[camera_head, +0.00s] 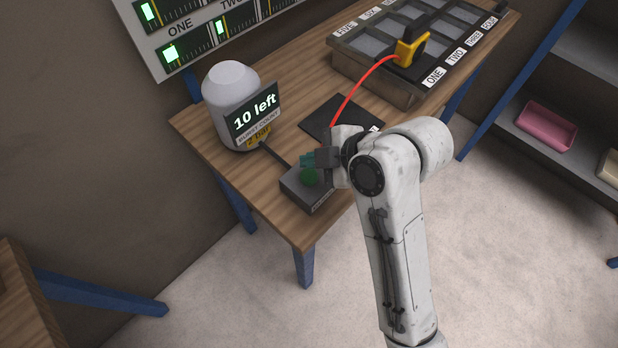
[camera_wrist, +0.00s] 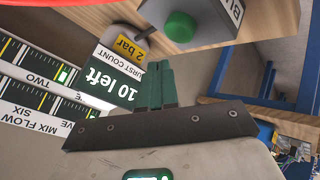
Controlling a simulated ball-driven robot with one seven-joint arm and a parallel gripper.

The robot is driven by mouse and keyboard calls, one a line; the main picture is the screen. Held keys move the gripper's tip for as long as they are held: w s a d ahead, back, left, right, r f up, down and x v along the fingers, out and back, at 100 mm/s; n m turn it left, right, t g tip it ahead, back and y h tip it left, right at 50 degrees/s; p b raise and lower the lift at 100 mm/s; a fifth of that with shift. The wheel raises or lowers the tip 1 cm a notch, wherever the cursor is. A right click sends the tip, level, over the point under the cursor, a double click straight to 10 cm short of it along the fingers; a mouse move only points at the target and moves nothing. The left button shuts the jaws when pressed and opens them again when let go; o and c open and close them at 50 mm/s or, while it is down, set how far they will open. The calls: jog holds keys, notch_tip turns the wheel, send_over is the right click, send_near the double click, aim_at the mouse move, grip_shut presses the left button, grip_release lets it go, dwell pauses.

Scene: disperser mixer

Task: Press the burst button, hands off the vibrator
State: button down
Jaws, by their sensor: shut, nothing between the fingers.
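The green domed burst button (camera_head: 310,177) sits on top of a small dark grey box (camera_head: 297,190) near the table's front corner. It also shows at the top of the wrist view (camera_wrist: 181,27). My gripper (camera_head: 306,160) is shut and empty, its green fingers together. It appears close to the button, above or just behind it, and I see no clear contact. The fingers also show in the wrist view (camera_wrist: 161,70), apart from the button in the picture. The yellow and black vibrator (camera_head: 411,47) stands on the compartment tray's near edge, well away from my gripper.
A white canister (camera_head: 229,80) with a display (camera_head: 254,110) reading "10 left" and a "2 bar" label stands left of the box. A red cable (camera_head: 358,84) runs from the vibrator past my wrist. A black mat (camera_head: 327,113) lies behind. The compartment tray (camera_head: 375,82) is at the back right.

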aim_at(313, 177)
jog(key=shift+f, duration=0.75)
jog(key=shift+f+b, duration=0.1)
jog(key=shift+b, duration=0.2)
dwell(1.2)
jog(key=shift+f, duration=0.3)
jog(key=shift+f+b, duration=0.4)
jog(key=shift+f, duration=0.15)
dwell(1.0)
jog(key=shift+r, duration=0.1)
jog(key=shift+r+p, duration=0.9)
jog(key=shift+r, duration=0.1)
notch_tip(313, 177, up, 5)
jog(key=p, duration=0.4)
jog(key=shift+p, duration=0.3)
